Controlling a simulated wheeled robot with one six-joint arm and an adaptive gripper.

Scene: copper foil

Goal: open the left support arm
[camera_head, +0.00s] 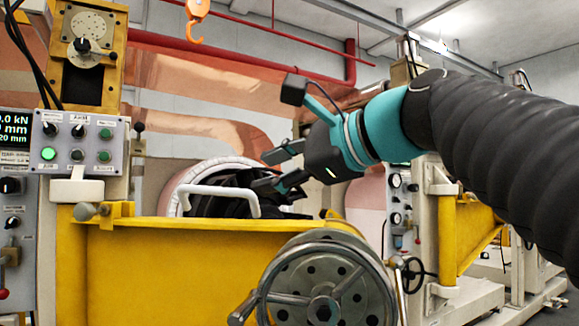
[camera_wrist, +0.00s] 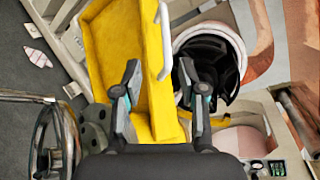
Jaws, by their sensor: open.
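The yellow support arm (camera_head: 180,262) runs across the lower middle of the head view, from the control column at left to the big round hub at right. A white bar handle (camera_head: 222,191) stands up from its top edge. In the wrist view the yellow arm (camera_wrist: 108,45) fills the upper middle, with the white handle (camera_wrist: 165,38) along its right edge. My gripper (camera_head: 266,170) is open and empty, above and beside the handle's right end. In the wrist view the handle lies between the lines of my two fingers (camera_wrist: 160,72), beyond their tips; no contact is visible.
A round white-rimmed opening with a black interior (camera_wrist: 210,62) lies behind the arm. The metal handwheel hub (camera_head: 325,285) stands in front at right. A control panel (camera_head: 82,140) is at left. Copper foil (camera_head: 190,85) spans the back, and an orange hook (camera_head: 196,20) hangs above.

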